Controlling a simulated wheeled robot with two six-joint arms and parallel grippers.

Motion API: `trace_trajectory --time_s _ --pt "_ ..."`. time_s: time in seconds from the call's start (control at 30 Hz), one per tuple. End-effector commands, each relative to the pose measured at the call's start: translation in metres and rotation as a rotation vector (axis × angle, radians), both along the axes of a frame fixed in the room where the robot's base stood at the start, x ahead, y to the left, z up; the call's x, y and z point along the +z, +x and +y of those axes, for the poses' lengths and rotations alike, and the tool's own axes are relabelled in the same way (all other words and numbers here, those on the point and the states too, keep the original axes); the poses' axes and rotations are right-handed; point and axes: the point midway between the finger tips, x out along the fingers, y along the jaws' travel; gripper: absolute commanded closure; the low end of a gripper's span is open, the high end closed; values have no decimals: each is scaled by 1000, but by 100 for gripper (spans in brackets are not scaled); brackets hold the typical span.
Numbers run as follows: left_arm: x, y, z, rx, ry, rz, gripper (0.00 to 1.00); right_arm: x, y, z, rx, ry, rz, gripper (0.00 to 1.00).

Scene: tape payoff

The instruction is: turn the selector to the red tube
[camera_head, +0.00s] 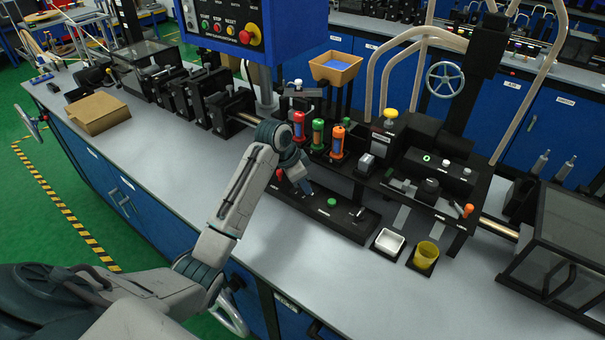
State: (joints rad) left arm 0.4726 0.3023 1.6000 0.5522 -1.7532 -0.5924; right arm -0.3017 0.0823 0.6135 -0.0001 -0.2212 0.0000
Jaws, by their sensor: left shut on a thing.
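Three upright tubes stand in a row on the black rig: the red tube (298,124), a green-topped tube (318,134) and an orange-topped tube (337,142). My left gripper (304,188) reaches down in front of them to a low black panel (335,217) and is shut on the selector there. The selector is mostly hidden by my gripper, so its pointing direction cannot be read. A red spot (279,174) and a green spot (331,203) show on the panel on either side of the gripper. My right gripper is not in view.
A cardboard box (98,113) lies at the left. A blue control box (262,25) hangs behind. The grey bench front (310,275) is clear.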

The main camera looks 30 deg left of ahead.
Motion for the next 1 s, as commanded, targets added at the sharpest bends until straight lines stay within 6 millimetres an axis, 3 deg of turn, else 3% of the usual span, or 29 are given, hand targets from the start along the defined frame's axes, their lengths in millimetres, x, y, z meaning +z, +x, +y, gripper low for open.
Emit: trace_trajectory --time_s 0.03,0.1,0.5,1.0 --pt "8 -1 -2 40 -1 2 94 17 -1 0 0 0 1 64" --pt "9 -1 -2 106 -2 2 94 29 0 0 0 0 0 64" --pt "7 -2 -4 478 -3 2 94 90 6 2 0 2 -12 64" --pt "3 -1 -5 766 -2 -2 94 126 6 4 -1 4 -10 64"
